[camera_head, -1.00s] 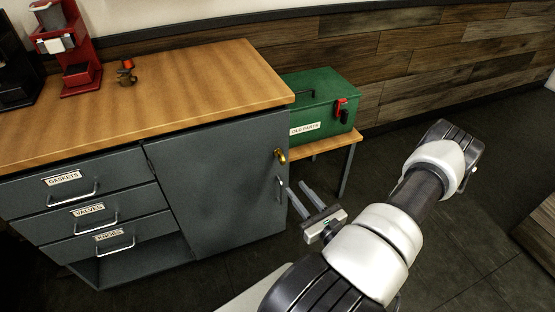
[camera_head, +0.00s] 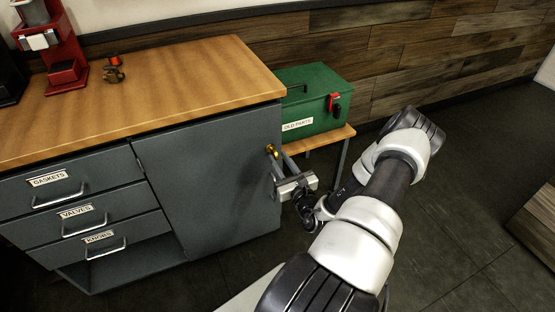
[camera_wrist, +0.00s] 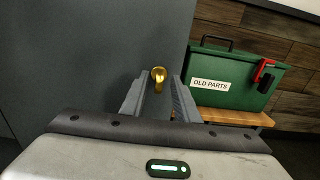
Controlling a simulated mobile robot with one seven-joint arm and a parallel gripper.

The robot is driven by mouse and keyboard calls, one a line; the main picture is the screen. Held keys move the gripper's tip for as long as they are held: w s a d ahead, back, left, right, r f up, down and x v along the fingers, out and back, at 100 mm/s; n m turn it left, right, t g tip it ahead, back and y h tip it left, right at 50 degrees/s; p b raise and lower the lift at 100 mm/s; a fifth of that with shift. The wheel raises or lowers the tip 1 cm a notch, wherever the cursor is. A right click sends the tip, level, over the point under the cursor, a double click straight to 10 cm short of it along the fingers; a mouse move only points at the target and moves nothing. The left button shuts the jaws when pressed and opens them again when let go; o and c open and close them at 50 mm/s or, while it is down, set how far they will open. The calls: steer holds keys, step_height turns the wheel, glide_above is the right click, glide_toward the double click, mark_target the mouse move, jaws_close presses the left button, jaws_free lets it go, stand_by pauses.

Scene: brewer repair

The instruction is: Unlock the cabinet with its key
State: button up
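The grey cabinet (camera_head: 200,185) has a closed door at its right side under a wooden top. A brass key (camera_head: 271,150) sits in the lock near the door's upper right edge; it also shows in the wrist view (camera_wrist: 158,77). My gripper (camera_head: 278,162) is in front of the door beside the key. In the wrist view its two fingers (camera_wrist: 159,92) are apart, with the key seen in the gap between their tips. No contact with the key is visible. The door's handle is mostly hidden behind my gripper in the head view.
A green box labelled OLD PARTS (camera_head: 308,98) with a red latch stands on a low wooden table (camera_head: 325,139) right of the cabinet. Drawers labelled GASKETS (camera_head: 60,190), VALVES and KNOBS are at left.

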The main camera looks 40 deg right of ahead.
steer(key=shift+x, duration=1)
jaws_close()
